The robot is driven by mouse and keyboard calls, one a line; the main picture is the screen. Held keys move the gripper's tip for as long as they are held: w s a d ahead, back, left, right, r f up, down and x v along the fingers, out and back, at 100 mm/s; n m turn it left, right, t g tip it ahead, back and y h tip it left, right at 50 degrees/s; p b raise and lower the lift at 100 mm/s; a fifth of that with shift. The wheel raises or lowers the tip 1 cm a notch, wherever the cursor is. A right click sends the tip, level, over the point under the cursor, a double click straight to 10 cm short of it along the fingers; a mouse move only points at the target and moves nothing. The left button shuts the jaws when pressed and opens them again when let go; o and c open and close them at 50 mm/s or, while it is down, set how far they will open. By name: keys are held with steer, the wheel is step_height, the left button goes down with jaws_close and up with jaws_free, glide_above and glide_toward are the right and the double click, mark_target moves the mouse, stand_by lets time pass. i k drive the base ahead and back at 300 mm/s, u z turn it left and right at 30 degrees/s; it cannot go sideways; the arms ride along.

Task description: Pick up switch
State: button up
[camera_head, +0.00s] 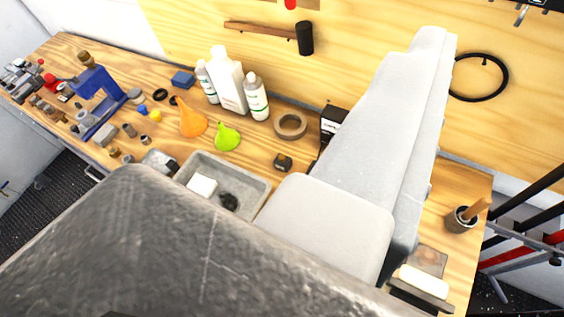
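I cannot pick out a switch for certain. A small dark block (283,161) lies on the wooden bench right of the grey tray, and it is too small to identify. A black box with a white label (331,121) stands at the back of the bench, partly hidden. Large grey shapes fill the foreground and the centre right and hide part of the bench. They may be parts of my arm or gripper. No fingertips can be made out, so I cannot tell whether my gripper is open or shut.
The wooden bench (262,141) holds white bottles (228,82), an orange funnel (191,121), a green funnel (227,138), a tape roll (290,125) and a grey tray (259,187). A blue press (99,93) and small parts crowd the left. A brush pot (460,219) stands right.

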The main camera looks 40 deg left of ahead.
mark_target(283, 162)
steer(key=z, duration=2.1)
steer(key=k, duration=1.15)
steer(key=u, duration=2.1)
steer(key=i, duration=0.9)
steer(key=u, duration=0.05)
